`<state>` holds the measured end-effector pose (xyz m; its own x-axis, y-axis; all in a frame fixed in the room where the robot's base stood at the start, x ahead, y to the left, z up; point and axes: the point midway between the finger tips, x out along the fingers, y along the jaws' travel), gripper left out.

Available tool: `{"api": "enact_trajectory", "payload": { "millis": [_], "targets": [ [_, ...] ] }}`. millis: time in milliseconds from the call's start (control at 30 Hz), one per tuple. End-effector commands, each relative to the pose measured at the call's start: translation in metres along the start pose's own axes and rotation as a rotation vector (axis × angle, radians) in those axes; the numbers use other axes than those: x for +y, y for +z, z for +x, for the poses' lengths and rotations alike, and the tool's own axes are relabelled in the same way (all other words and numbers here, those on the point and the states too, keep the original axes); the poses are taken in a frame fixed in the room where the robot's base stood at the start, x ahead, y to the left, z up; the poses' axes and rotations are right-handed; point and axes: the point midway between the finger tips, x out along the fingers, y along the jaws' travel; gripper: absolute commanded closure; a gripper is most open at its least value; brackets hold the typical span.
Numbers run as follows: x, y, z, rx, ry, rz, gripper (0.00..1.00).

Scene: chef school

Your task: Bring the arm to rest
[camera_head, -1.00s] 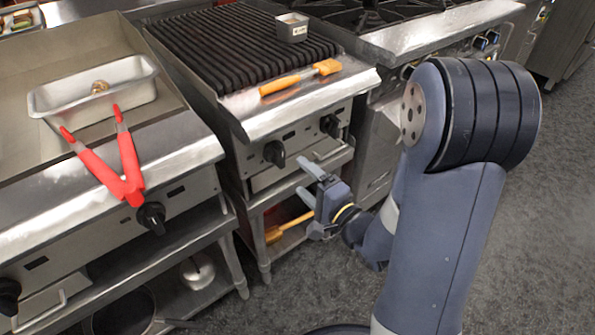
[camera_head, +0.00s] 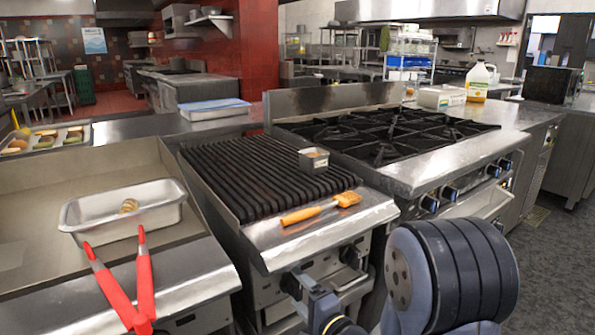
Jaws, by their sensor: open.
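My gripper (camera_head: 311,290) is at the bottom edge of the view, below the front edge of the grill. Only its upper part shows, with the fingers apart and nothing seen between them. My arm (camera_head: 440,275) is folded at the lower right, and its lower part is cut off by the picture edge.
A metal pan (camera_head: 125,212) with a small item inside sits on the griddle (camera_head: 50,250), with red tongs (camera_head: 125,285) at its front. An orange brush (camera_head: 320,208) lies on the grill's front ledge. A small metal container (camera_head: 313,160) stands on the grill (camera_head: 250,180). Grey floor (camera_head: 550,260) is clear at right.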

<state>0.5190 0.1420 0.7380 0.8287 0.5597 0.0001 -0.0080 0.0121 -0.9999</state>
Motion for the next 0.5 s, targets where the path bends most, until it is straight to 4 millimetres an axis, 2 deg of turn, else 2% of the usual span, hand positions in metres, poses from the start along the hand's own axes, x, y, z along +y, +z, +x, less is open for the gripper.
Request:
{"api": "enact_trajectory", "payload": {
  "millis": [200,500],
  "targets": [
    [0.001,0.001,0.023,-0.001,0.0,0.001,0.24],
    [0.0,0.0,0.022,0.0,0.001,-0.023,0.24]
  ]
}}
